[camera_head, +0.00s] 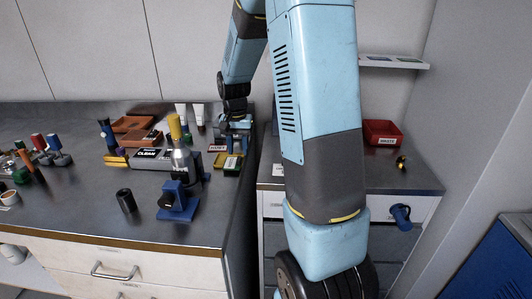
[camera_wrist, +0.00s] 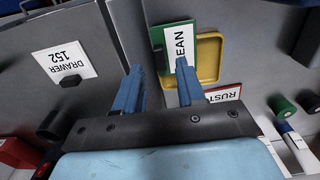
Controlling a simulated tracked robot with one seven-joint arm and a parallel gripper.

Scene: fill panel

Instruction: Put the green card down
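A green card (camera_wrist: 158,36) with a white label, its visible letters reading "EAN", shows in the wrist view. It lies against the left side of a yellow tray (camera_wrist: 209,79) and seems to overlap its edge; I cannot tell what it rests on. My gripper (camera_wrist: 160,76) has its two blue fingers spread wide apart. The card's near end shows beyond and between the fingertips, nearer the right one, with no finger visibly clamped on it. In the head view my gripper (camera_head: 237,143) hangs at the bench's right end, above the tray area.
A "RUSTY" label (camera_wrist: 223,94) lies beside the tray. A red waste bin (camera_head: 382,134) stands on the right-hand cabinet, across a gap.

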